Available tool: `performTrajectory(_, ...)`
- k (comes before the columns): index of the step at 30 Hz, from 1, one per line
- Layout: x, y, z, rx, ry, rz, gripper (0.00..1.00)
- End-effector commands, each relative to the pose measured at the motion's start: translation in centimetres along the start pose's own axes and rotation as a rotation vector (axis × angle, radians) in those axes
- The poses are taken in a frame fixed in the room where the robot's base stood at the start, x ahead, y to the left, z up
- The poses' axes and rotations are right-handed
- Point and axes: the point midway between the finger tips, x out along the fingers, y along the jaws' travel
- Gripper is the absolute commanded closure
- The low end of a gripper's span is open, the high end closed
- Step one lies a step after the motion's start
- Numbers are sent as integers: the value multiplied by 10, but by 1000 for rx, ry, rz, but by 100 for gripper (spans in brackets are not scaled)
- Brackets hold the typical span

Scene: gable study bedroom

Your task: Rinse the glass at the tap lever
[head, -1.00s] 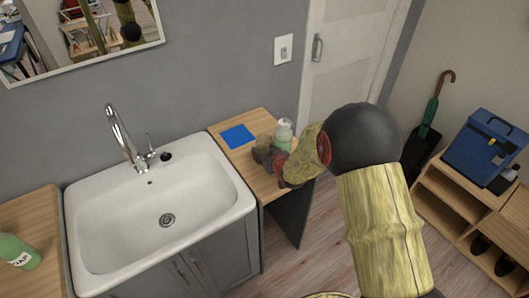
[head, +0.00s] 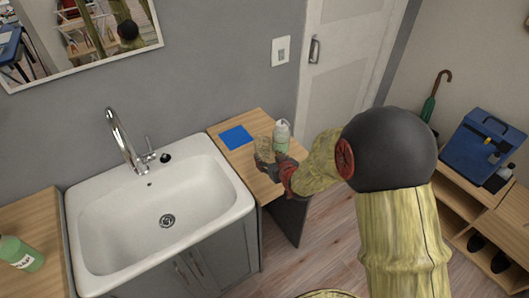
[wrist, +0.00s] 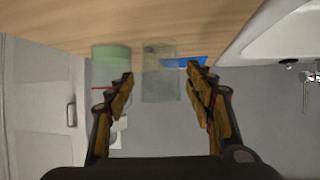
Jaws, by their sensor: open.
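A clear glass (wrist: 160,82) stands on the wooden side counter in the wrist view, which shows the room upside down. My gripper (wrist: 166,78) is open, with the glass showing in the gap between its fingers; I cannot tell how far between them it is.
A pale green bottle (head: 282,134) stands close beside my gripper and the glass; it also shows in the wrist view (wrist: 110,54). A blue square (head: 236,137) lies on the right counter (head: 262,117). A green soap bottle (head: 20,254) stands on the left counter. The sink basin is empty.

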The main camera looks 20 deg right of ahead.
Motion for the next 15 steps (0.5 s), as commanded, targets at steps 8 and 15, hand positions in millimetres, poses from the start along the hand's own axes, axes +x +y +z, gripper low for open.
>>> performTrajectory(8, -42, 0, -2, 0, 2, 0, 47)
performTrajectory(15, -64, 4, -20, -10, -27, 27, 47)
